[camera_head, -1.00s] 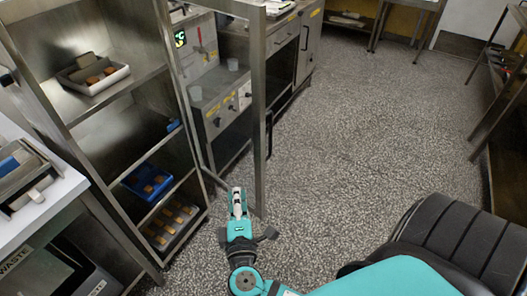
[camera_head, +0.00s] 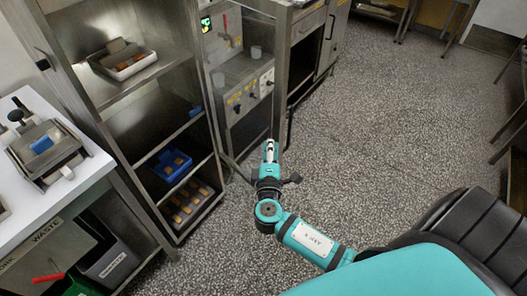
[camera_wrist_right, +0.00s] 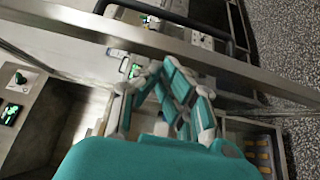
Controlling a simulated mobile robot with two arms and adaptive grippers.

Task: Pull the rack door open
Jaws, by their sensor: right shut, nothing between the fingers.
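The rack (camera_head: 118,92) is a steel cabinet with shelves on the left in the head view. Its framed door (camera_head: 281,70) stands open on the rack's right side. In the right wrist view, the door's metal edge (camera_wrist_right: 225,66) crosses diagonally, with a black bar handle (camera_wrist_right: 180,17) along it. My right gripper (camera_head: 270,148) is shut and empty. In the head view it overlaps the door's lower free edge, on the side facing the rack; I cannot tell if it touches. Its teal fingers (camera_wrist_right: 165,78) also show in the wrist view. My left gripper is out of view.
The rack shelves hold a white tray (camera_head: 98,63), a blue tray (camera_head: 152,175) and a lower tray of bars. A white worktop (camera_head: 92,165) with bins beneath stands at left. Steel machines (camera_head: 247,75) stand behind the door. The speckled floor (camera_head: 390,120) at right is open.

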